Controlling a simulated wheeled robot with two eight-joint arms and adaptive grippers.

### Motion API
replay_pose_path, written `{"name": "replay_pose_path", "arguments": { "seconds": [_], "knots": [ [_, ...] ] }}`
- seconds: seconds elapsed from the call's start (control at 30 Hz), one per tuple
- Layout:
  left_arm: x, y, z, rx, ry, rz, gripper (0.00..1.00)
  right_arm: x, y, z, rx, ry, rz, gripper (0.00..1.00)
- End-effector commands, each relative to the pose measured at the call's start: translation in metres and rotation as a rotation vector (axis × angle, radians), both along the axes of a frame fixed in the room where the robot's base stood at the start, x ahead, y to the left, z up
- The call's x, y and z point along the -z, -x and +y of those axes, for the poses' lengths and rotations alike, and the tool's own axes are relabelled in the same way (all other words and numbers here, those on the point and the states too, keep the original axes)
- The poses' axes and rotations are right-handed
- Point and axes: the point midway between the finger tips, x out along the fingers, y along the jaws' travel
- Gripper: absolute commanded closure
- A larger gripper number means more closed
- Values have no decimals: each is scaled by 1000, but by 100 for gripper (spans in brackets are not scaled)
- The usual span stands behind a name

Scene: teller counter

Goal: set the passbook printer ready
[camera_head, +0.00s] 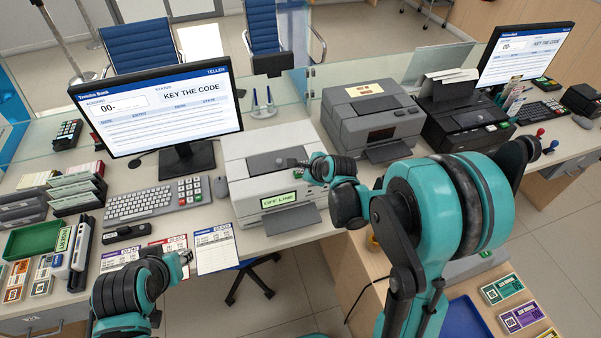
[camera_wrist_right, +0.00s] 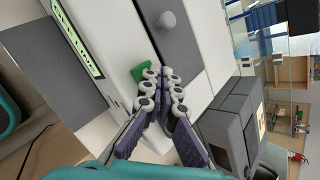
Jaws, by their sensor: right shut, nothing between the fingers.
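The white passbook printer (camera_head: 240,172) stands on the counter, its small green display (camera_head: 278,200) reading OFF LINE. In the right wrist view the display (camera_wrist_right: 77,35) is at upper left, with a grey knob (camera_wrist_right: 166,21) on the printer's top cover. A green key (camera_wrist_right: 138,73) shows beside my right fingertips, partly hidden by them. My right gripper (camera_wrist_right: 163,84) is shut and empty, close over the printer's upper front; I cannot tell whether it touches the key. My left gripper (camera_head: 185,258) is low at the counter's front edge by the passbooks; its jaws are too small to read.
A monitor (camera_head: 157,112) reads KEY THE CODE, with a keyboard (camera_head: 146,205) and keypad (camera_head: 190,191) below it. Passbooks (camera_head: 215,249) lie at the front edge. A grey printer (camera_head: 372,117) and a black printer (camera_head: 466,123) stand to the right. A green tray (camera_head: 31,240) is at left.

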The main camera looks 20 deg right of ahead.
Motion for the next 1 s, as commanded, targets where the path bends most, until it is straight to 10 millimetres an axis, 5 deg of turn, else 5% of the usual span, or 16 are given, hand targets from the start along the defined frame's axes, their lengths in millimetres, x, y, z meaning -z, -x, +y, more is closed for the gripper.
{"name": "replay_pose_path", "arguments": {
  "seconds": [0.67, 1.0],
  "knots": [
    [4, 0, 0, 0, 0, 0, 66, 4, 0, 0, 0, 0, 0, 100],
    [-8, 0, 0, 0, 0, 0, 66, -12, 0, 0, 0, 0, 0, 100]
  ]
}}
